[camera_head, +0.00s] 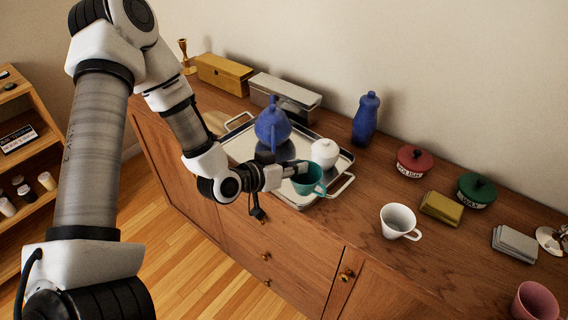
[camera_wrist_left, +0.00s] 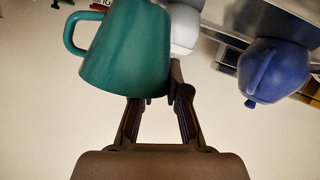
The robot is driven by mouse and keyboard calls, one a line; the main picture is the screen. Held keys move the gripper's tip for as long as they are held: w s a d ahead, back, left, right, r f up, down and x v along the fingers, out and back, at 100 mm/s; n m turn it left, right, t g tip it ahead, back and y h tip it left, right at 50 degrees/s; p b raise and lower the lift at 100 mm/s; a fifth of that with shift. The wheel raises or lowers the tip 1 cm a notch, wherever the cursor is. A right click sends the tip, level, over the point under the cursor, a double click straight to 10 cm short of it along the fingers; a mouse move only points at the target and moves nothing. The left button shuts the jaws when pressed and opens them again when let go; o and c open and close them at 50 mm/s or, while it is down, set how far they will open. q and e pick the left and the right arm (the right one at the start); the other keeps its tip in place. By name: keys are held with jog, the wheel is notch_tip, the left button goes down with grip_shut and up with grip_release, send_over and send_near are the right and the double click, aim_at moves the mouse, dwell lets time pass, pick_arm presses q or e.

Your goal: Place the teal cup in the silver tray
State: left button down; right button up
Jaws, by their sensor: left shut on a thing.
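The teal cup (camera_head: 308,180) is at the front right part of the silver tray (camera_head: 240,149), in front of the white sugar pot (camera_head: 324,152). My left gripper (camera_head: 287,172) is shut on the cup's near side. In the left wrist view the teal cup (camera_wrist_left: 128,48) is large, with its handle to the left, and the fingers (camera_wrist_left: 158,98) meet its wall. Whether the cup's base touches the tray is hidden. My right gripper is in neither view.
A blue teapot (camera_head: 272,125) stands on the tray, left of the white pot. A blue bottle (camera_head: 366,118), a white cup (camera_head: 399,221), red tin (camera_head: 412,161) and green tin (camera_head: 476,190) stand to the right. Yellow and silver boxes line the wall.

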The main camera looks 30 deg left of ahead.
pick_arm(q)
jog(key=w+a, duration=0.1)
jog(key=a, duration=0.1)
jog(key=w+a+p, duration=0.1)
jog(key=a, duration=0.1)
jog(key=w+a, duration=0.1)
jog(key=shift+w+a+f, duration=0.1)
jog(key=shift+w+a, duration=0.3)
notch_tip(320, 180, down, 3)
jog(key=shift+d+f, duration=0.1)
jog(key=shift+f, duration=0.05)
jog(key=shift+w+f, duration=0.1)
jog(key=shift+f, duration=0.15)
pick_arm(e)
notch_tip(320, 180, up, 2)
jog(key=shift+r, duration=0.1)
pick_arm(q)
jog(key=c, duration=1.2)
grip_release()
jog(key=shift+f, duration=0.1)
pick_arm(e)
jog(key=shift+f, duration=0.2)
